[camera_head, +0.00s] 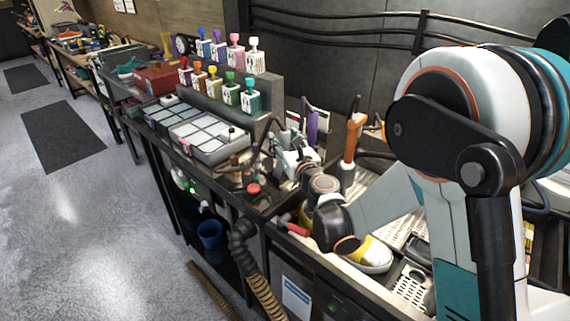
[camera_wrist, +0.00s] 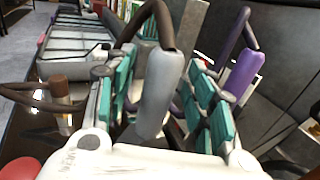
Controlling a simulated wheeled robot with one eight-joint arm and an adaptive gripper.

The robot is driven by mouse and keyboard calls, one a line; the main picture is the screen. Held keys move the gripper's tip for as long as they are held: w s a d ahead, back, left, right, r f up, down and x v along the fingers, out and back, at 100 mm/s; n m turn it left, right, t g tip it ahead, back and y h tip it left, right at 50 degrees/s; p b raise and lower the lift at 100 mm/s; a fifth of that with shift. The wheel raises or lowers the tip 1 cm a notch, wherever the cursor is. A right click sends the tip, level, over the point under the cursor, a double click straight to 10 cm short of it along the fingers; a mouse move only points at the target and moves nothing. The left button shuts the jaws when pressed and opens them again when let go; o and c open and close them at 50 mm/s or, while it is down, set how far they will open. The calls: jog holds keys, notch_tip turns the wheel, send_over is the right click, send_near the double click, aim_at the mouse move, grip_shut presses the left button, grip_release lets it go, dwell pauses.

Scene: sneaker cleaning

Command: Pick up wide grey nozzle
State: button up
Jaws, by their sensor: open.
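The wide grey nozzle (camera_wrist: 158,92) is a grey cylinder with a dark curved hose at its top. In the wrist view it stands nearly upright between the teal-padded fingers of my gripper (camera_wrist: 166,98). The fingers are apart, with the left pads beside it and the right pads farther off. I cannot tell whether any pad touches it. In the head view my gripper (camera_head: 292,152) is over the dark bench end, and the grey nozzle is hard to make out there.
A purple nozzle (camera_wrist: 242,72) stands right of my gripper. A brown-tipped nozzle (camera_wrist: 58,88) is on the left, near a red round thing (camera_head: 253,188). An orange-handled tool (camera_head: 353,138) stands farther right. A compartment tray (camera_head: 238,145) and stepped bottle rack (camera_head: 268,92) lie beyond.

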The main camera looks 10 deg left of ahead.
grip_shut()
jog(key=shift+r, duration=0.1)
